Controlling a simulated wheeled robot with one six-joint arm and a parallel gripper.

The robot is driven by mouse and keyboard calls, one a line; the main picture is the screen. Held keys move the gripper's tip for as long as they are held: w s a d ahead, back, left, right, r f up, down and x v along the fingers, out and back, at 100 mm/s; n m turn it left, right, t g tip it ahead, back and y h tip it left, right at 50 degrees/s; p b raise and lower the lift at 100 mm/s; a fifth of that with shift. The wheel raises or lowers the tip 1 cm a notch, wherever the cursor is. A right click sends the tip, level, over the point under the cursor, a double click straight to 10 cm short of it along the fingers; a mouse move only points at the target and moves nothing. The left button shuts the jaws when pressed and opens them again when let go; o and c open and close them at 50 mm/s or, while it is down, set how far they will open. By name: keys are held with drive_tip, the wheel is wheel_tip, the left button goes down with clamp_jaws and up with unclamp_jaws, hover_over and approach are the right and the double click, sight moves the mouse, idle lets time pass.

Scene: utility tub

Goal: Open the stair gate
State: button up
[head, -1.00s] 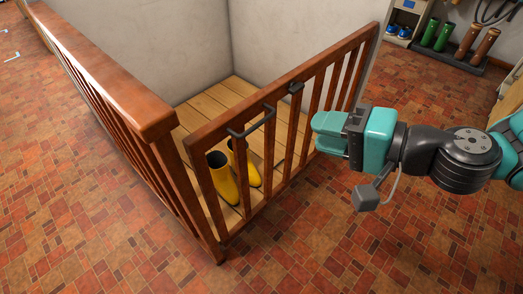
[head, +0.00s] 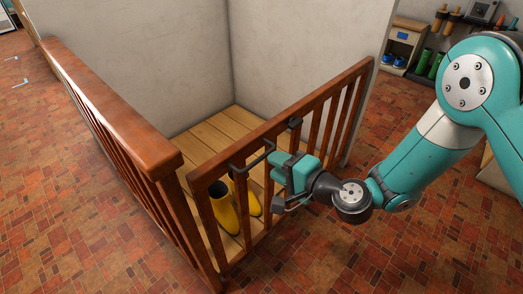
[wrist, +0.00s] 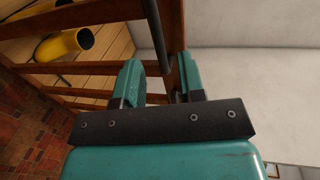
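The stair gate (head: 330,92) is brown wood with upright bars and stands shut against the railing's corner. A dark bar handle (head: 252,155) is fixed along its top rail near the left end; it also shows in the wrist view (wrist: 157,35). A small black fitting (head: 295,122) sits on the top rail further right. My gripper (head: 274,163) is at the right end of the handle, on the near side of the gate. In the wrist view my gripper (wrist: 160,82) has its fingers apart, with the handle's end between them; I cannot tell whether they touch it.
Yellow boots (head: 224,206) stand on the wooden floor (head: 205,135) behind the gate. A wooden railing (head: 110,110) runs off to the left. Walls close the space behind. A cabinet (head: 405,40) stands at the back right. The tiled floor (head: 110,235) in front is clear.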

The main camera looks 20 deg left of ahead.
sight(262, 159)
drive_tip(key=x, duration=0.6)
clamp_jaws()
